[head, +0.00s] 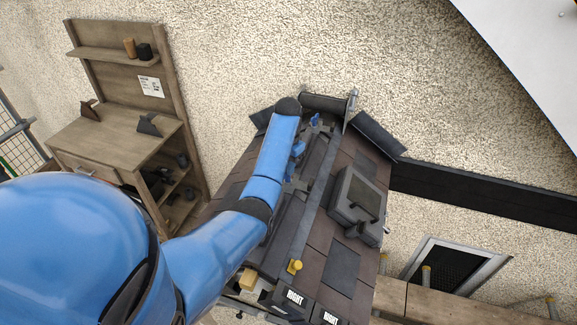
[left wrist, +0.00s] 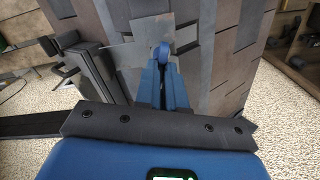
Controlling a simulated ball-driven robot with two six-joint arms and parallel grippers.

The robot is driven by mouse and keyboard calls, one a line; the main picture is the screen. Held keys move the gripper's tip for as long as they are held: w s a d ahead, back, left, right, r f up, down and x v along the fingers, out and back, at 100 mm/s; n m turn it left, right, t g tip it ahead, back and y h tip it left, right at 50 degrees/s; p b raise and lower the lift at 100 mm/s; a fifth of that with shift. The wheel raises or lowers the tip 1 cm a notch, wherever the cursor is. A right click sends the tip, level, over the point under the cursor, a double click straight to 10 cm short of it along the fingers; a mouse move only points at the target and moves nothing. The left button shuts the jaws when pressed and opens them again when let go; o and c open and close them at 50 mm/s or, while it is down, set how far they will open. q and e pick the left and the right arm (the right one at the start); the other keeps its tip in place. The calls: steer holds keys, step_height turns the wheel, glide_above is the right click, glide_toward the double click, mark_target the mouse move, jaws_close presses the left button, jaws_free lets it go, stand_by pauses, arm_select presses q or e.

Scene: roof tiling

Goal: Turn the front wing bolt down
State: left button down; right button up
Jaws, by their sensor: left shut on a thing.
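My left gripper (left wrist: 163,72) shows in the left wrist view with its two blue fingers close together. It is shut on a blue rounded piece, the wing bolt (left wrist: 160,50), at the fingertips, against the dark tiled roof. How far the bolt is turned cannot be seen. In the head view my left arm reaches over the roof's left side and mostly hides the gripper; small blue parts (head: 298,149) show beside the forearm, and I cannot tell which are fingers. Another blue piece (head: 315,121) stands near the ridge's far end. My right gripper is in neither view.
The tiled roof (head: 341,265) carries a grey roof window (head: 357,195) on its right. A yellow knob (head: 295,266) and a yellow block (head: 248,280) are near its front. A wooden workbench (head: 112,140) stands at the left, against the rough wall.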

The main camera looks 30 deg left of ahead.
arm_select(q)
steer(key=shift+w+a+r+m, duration=0.1)
steer(key=shift+w+r+m, duration=0.05)
steer(key=shift+r+m, duration=0.15)
steer(key=c, duration=1.4)
jaws_free()
steer(key=shift+o, duration=0.9)
steer(key=shift+s, duration=0.35)
steer(key=shift+w, duration=0.1)
